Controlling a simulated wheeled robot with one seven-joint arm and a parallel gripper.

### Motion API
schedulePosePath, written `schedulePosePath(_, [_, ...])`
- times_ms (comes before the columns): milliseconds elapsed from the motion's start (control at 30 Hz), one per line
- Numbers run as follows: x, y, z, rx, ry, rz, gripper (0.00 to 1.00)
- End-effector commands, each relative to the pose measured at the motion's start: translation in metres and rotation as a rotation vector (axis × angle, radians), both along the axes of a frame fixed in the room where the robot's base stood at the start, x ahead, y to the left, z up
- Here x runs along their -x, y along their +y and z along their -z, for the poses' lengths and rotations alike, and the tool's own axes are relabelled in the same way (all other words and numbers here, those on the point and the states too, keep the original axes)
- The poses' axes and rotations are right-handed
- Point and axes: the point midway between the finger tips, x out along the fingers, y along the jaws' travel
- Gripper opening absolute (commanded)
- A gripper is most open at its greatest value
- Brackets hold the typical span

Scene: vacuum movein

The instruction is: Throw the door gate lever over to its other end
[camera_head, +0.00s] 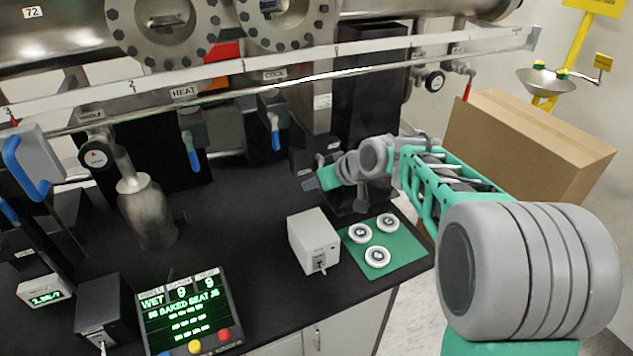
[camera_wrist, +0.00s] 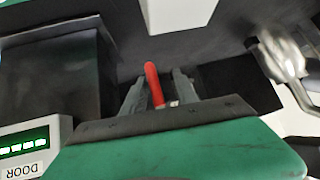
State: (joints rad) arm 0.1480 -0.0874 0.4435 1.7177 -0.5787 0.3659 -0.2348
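A red lever (camera_wrist: 153,82) stands between the fingers of my gripper (camera_wrist: 157,85) in the wrist view. The fingers are spread, with a gap visible on each side of the lever, so my gripper is open around it. Whether a finger touches the lever, I cannot tell. A small box with a green display (camera_wrist: 25,145) and a "DOOR" label is at the lower left of the wrist view. In the head view my gripper (camera_head: 306,178) reaches left over the black bench, in front of the dark cabinet. The red lever is not visible there.
A grey box with a switch (camera_head: 315,242) and a green mat (camera_head: 408,262) with white discs sit below my arm. Blue-handled valves (camera_head: 275,138) hang behind. A glass vessel (camera_head: 147,212) and a display panel (camera_head: 187,310) stand left. A carton (camera_head: 525,150) is right.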

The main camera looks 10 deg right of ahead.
Motion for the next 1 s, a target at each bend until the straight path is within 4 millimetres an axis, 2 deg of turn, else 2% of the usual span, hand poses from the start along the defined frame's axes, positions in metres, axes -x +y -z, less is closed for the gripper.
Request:
schedulePosePath(133, [0.008,-0.007,-0.012,0.000,-0.004,0.001,0.35])
schedulePosePath(333, [0.033,-0.024,-0.040,0.001,-0.004,0.000,0.35])
schedulePosePath(500, [0.045,-0.031,-0.053,0.000,-0.001,-0.004,0.35])
schedulePosePath(900, [0.046,-0.031,-0.053,-0.002,0.002,-0.003,0.35])
schedulePosePath(967, [0.051,-0.034,-0.047,-0.007,0.049,0.022,0.35])
schedulePosePath(1000, [0.055,-0.045,-0.037,0.006,0.099,0.066,0.35])
